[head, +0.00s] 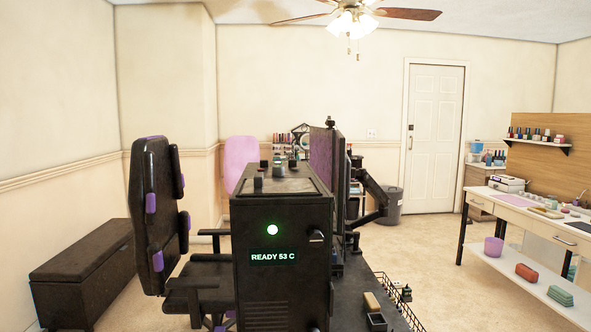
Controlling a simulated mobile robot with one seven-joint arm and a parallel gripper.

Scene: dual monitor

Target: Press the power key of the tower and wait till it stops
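A black tower-like cabinet (282,215) stands upright close in front of me, near the middle of the head view. Its front face has a round, lit green spot (272,230); I cannot tell whether this is the power key or a lamp. Below it a small display (274,257) reads "READY 53 C" in green. A dark knob or lever (316,236) sticks out at the right of the face. Vent slots show low on the face. My gripper is not in view.
A black and purple chair (155,215) stands left of the tower. Monitors on a black arm (370,195) are behind it at right. A wire basket (400,305) sits at the desk's right edge. A dark chest (85,270) is far left, a white worktable (530,220) right.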

